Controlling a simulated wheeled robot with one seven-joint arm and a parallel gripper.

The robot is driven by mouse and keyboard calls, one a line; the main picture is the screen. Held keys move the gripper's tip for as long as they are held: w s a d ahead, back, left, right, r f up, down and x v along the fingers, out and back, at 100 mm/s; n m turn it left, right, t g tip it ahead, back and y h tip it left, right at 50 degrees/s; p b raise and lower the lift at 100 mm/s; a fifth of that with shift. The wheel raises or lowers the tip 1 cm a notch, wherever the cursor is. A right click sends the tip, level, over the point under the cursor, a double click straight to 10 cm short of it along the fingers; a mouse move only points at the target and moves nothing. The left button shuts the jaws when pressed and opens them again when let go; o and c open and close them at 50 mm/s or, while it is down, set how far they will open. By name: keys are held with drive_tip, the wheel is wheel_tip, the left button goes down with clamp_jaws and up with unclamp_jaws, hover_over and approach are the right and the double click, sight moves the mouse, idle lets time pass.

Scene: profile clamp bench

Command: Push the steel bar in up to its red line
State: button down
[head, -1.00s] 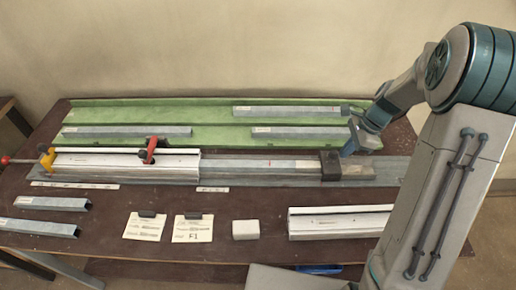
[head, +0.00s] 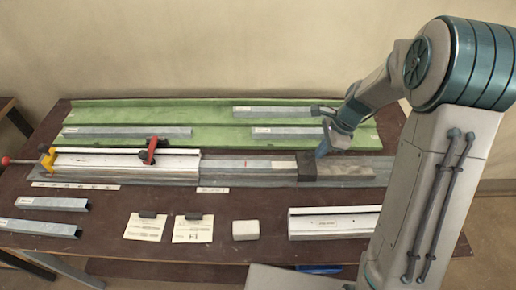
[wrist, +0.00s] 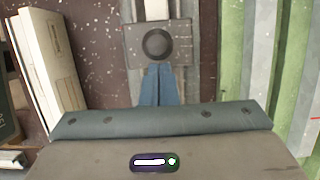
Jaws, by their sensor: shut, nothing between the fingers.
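The steel bar (head: 240,165) lies flat along the grey bed, its left end at the white clamp housing (head: 125,164). Its right end meets a dark block (head: 307,166). In the wrist view the block (wrist: 135,48) shows a round dark feature on its face, and the bar (wrist: 154,8) runs away beyond it. My gripper (head: 321,152) is shut and empty at the block's right side. Its blue fingertips (wrist: 158,72) reach the block's near edge; whether they touch cannot be told. I cannot make out the red line on the bar.
A green tray (head: 210,115) with several steel profiles lies behind the bed. A red lever (head: 151,150) stands on the clamp housing, a yellow piece (head: 48,158) at its left end. In front are two cards, a pale block (head: 245,230) and a white rail (head: 335,223).

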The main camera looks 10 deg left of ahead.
drive_tip(key=p, duration=0.2)
hover_over(276, 164)
drive_tip(key=shift+s+a, duration=0.1)
drive_tip(key=shift+a, duration=0.2)
idle(0.8)
drive_tip(key=shift+s+a, duration=0.1)
drive_tip(key=shift+a, duration=0.4)
idle(0.5)
drive_tip(key=shift+d, duration=0.1)
drive_tip(key=shift+d, duration=0.75)
wheel_tip(276, 164, up, 7)
drive_tip(key=p, duration=0.5)
drive_tip(key=shift+p, duration=0.4)
